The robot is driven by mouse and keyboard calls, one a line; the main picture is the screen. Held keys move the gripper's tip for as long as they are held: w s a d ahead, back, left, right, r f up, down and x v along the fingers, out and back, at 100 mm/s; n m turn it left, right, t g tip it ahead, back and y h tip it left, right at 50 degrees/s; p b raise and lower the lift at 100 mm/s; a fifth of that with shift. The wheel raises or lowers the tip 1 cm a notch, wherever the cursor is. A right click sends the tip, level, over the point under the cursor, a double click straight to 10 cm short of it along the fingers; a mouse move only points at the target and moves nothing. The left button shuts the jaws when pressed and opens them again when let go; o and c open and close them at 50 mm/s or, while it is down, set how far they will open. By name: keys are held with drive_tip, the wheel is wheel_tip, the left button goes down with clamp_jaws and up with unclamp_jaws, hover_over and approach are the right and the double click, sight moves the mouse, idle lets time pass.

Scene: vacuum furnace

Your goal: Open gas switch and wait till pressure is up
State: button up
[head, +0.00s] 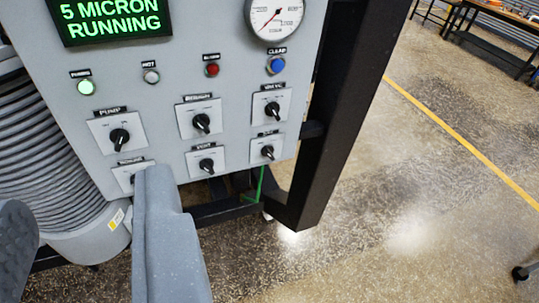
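A grey control panel (145,80) fills the upper left of the head view, with several black rotary switches on white plates. The lower right switch (268,152) has a short label that may read GAS, but it is too small to be sure. Its black knob is tilted. A round pressure gauge (275,18) is at the panel's top, cut off by the picture edge, with a red needle. My gripper (86,190) is open and empty at the lower left. Its right finger overlaps the panel's lowest left switch (128,176) in the view; contact cannot be told.
A green-lettered display (112,20) reads "5 MICRON RUNNING". The left lamp (86,87) glows green-white. A ribbed grey hose (45,140) stands left of the panel. A black frame post (340,110) stands right of it. The floor (400,200) on the right is mostly clear.

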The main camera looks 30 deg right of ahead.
drive_tip(key=w+d+f+n+t+h+b, duration=0.15)
drive_tip(key=w+d+f+h, duration=0.25)
drive_tip(key=w+d+f, duration=1.25)
drive_tip(key=n+t+y+b, duration=0.1)
drive_tip(key=n+y+b, duration=0.2)
drive_tip(key=n+y, duration=0.15)
approach(270, 156)
drive_tip(key=shift+h, duration=0.25)
drive_tip(key=w, duration=0.8)
drive_tip(key=shift+w+a, duration=0.2)
drive_tip(key=shift+w, duration=0.05)
drive_tip(key=shift+f, duration=0.1)
clamp_jaws()
